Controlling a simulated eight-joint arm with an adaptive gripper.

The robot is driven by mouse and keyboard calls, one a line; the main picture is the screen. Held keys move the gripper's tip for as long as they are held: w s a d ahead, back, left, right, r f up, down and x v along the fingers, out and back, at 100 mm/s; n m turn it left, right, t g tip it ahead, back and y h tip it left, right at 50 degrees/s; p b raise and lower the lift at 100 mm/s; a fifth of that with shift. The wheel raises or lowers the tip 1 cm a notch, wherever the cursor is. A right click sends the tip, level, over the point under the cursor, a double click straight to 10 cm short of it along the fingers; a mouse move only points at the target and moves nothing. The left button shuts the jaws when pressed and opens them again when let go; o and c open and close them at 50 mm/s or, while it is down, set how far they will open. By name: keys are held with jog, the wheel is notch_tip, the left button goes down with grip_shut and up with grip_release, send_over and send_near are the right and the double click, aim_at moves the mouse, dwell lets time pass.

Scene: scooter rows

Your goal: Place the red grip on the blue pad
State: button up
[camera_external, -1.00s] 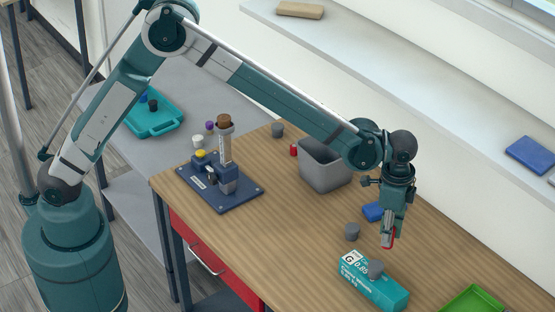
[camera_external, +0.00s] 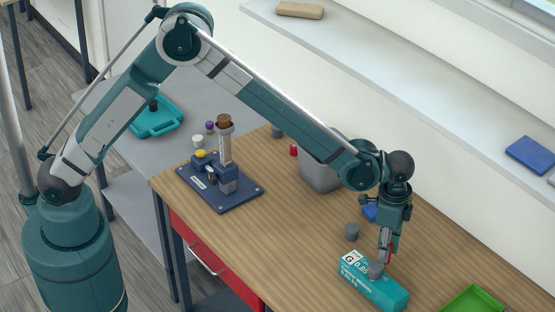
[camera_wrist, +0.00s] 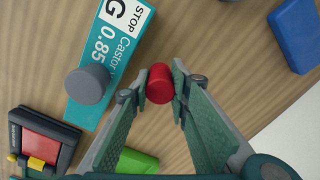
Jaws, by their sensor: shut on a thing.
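The red grip (camera_wrist: 160,83) is a short red cylinder in the wrist view. My gripper (camera_wrist: 157,88) is shut on it, one fingertip on each side. In the external view my gripper (camera_external: 387,260) hangs just behind the teal box, and the red piece is mostly hidden by the fingers. A blue flat block (camera_external: 369,213), which looks like the blue pad, lies on the table behind my gripper, partly covered by my arm. It also shows at the upper right of the wrist view (camera_wrist: 297,35), apart from the red grip.
A teal box (camera_external: 360,283) with a grey cylinder (camera_external: 375,269) on it stands close to my gripper. Another grey cylinder (camera_external: 352,231), a grey bin (camera_external: 319,174), a small red cylinder (camera_external: 293,150) and a green tray (camera_external: 474,302) are around.

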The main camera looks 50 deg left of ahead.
jog(key=shift+f, duration=1.8)
jog(key=shift+f, duration=0.15)
jog(key=o, duration=1)
jog(key=shift+c, duration=0.2)
jog(key=shift+r, duration=0.25)
notch_tip(320, 180, up, 12)
jog(key=shift+f, duration=0.1)
jog(key=shift+a, duration=0.1)
